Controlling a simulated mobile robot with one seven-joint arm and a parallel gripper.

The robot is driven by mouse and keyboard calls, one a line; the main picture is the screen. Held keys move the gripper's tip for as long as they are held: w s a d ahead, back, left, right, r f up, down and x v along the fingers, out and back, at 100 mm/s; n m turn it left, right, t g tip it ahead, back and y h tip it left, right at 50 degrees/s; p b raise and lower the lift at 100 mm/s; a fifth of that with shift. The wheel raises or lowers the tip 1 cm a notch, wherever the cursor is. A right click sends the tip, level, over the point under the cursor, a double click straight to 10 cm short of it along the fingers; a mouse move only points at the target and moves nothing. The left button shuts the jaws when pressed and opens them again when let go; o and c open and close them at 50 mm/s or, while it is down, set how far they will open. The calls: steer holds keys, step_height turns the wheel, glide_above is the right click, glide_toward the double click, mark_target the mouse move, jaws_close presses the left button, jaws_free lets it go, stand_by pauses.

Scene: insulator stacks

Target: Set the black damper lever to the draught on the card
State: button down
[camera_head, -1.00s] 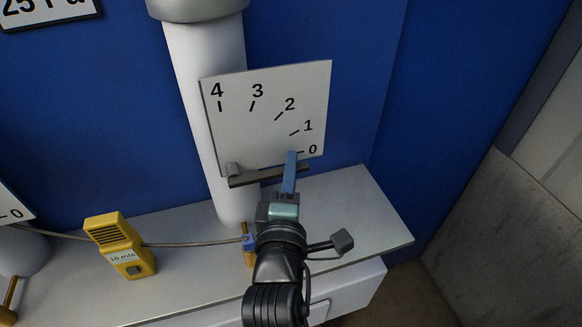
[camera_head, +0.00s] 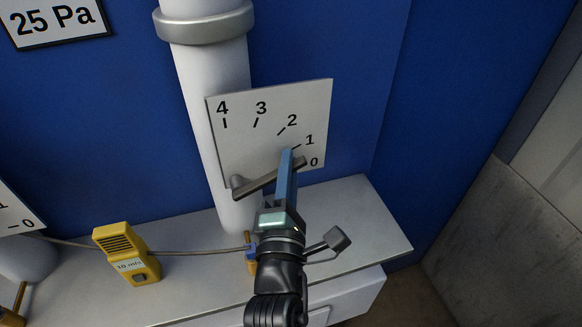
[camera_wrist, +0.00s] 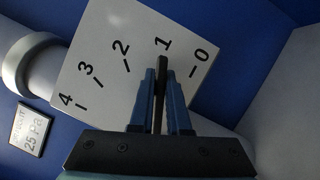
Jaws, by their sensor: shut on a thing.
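The black damper lever (camera_head: 258,184) pivots at the lower left of a white dial plate (camera_head: 240,130) marked 0 to 4. It tilts up to the right, its tip near the 0 and 1 marks in the head view. In the wrist view the lever (camera_wrist: 161,66) points close to the 1. My gripper (camera_head: 287,160) is shut on the lever near its free end, its blue fingers on either side of it. The card (camera_head: 54,20) reads 25 Pa; it also shows in the wrist view (camera_wrist: 32,129).
A white pipe (camera_head: 205,90) with a grey collar runs behind the plate. A yellow meter (camera_head: 127,253) marked 10 m/s sits on the grey ledge (camera_head: 350,215), with a cable. Part of another dial plate (camera_head: 14,212) shows at the left edge. Blue wall stands behind.

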steer(key=c, duration=0.9)
jaws_free()
steer(key=shift+s+f, duration=0.1)
steer(key=shift+s, duration=0.05)
steer(key=s+b, duration=0.1)
steer(key=s, duration=0.3)
steer(key=s+f+b, duration=0.1)
steer(key=s+b, duration=0.1)
steer(key=s, duration=0.2)
steer(key=s+b, duration=0.1)
steer(key=s, duration=0.3)
steer(key=shift+s+a+f+b, duration=0.3)
steer(key=shift+a+f+b, duration=0.05)
steer(key=shift+b, duration=0.05)
steer(key=shift+r, duration=0.1)
